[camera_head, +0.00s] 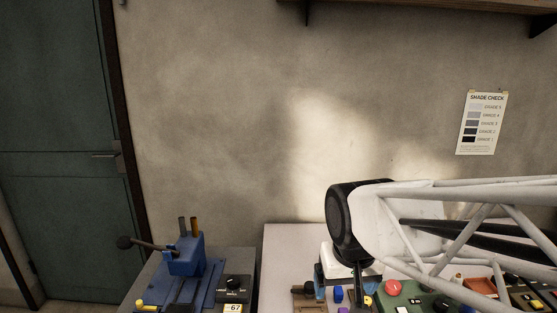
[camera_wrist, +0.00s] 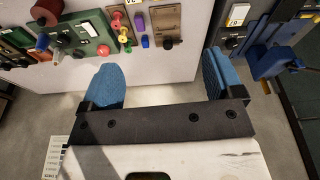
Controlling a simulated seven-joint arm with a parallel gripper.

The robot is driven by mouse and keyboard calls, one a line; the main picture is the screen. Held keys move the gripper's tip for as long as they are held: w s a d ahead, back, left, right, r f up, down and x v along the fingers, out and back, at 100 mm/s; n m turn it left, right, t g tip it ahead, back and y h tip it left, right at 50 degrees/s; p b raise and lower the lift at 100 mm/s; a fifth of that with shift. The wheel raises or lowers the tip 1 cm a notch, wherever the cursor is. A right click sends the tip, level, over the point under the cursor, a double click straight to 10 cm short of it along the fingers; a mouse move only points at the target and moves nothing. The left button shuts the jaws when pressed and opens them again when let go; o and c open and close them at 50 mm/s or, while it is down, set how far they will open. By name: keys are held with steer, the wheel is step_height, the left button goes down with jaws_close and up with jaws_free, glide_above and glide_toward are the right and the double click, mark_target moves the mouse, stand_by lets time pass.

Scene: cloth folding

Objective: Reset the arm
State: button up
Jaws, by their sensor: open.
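My arm reaches in from the right in the head view, its white and black end over the table. My gripper (camera_wrist: 165,82) shows in the wrist view as two blue-padded fingers spread wide apart. No cloth is visible in either view.
A white table (camera_head: 285,240) holds a green box with a red button (camera_head: 393,288) and small coloured parts. A blue lever device (camera_head: 187,255) stands on a grey bench to the left. A door (camera_head: 60,130) is at far left. A shade chart (camera_head: 481,122) hangs on the wall.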

steer(key=s+d+f+m, duration=0.1)
steer(key=s+d, duration=0.5)
steer(key=s, duration=0.2)
steer(key=shift+s+d, duration=0.3)
steer(key=shift+s, duration=0.1)
steer(key=shift+f, duration=0.1)
stand_by(1.6)
